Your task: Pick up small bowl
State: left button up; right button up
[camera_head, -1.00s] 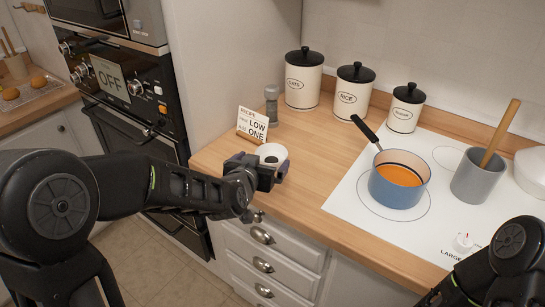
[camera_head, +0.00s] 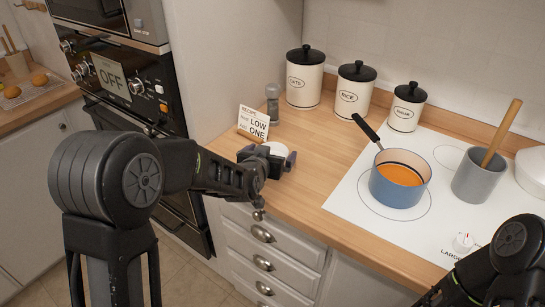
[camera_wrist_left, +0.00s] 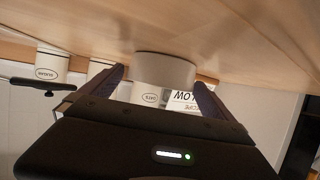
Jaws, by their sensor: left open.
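The small white bowl (camera_head: 279,149) stands on the wooden counter near its front left edge, partly hidden by my left gripper (camera_head: 268,158). In the left wrist view, which is upside down, the bowl (camera_wrist_left: 165,68) sits between the two spread fingers of my left gripper (camera_wrist_left: 160,82). The left gripper is open, with one finger on each side of the bowl. I cannot tell whether the fingers touch it. My right gripper is not in view; only a part of my right arm shows at the lower right.
A recipe card (camera_head: 254,123) and a grey shaker (camera_head: 273,104) stand just behind the bowl. Several white canisters (camera_head: 353,92) line the wall. A blue pot (camera_head: 399,190) with orange soup and a grey utensil holder (camera_head: 477,178) are on the white cooktop (camera_head: 350,205).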

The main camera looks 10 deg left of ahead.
pick_arm(q)
jog(key=shift+w+f, duration=0.25)
jog(key=shift+w, duration=0.3)
jog(key=shift+c, duration=0.3)
jog(key=c, duration=1.3)
jog(key=shift+r, duration=0.15)
jog(key=shift+c, duration=0.2)
notch_tip(320, 180, up, 10)
jog(key=p, duration=0.1)
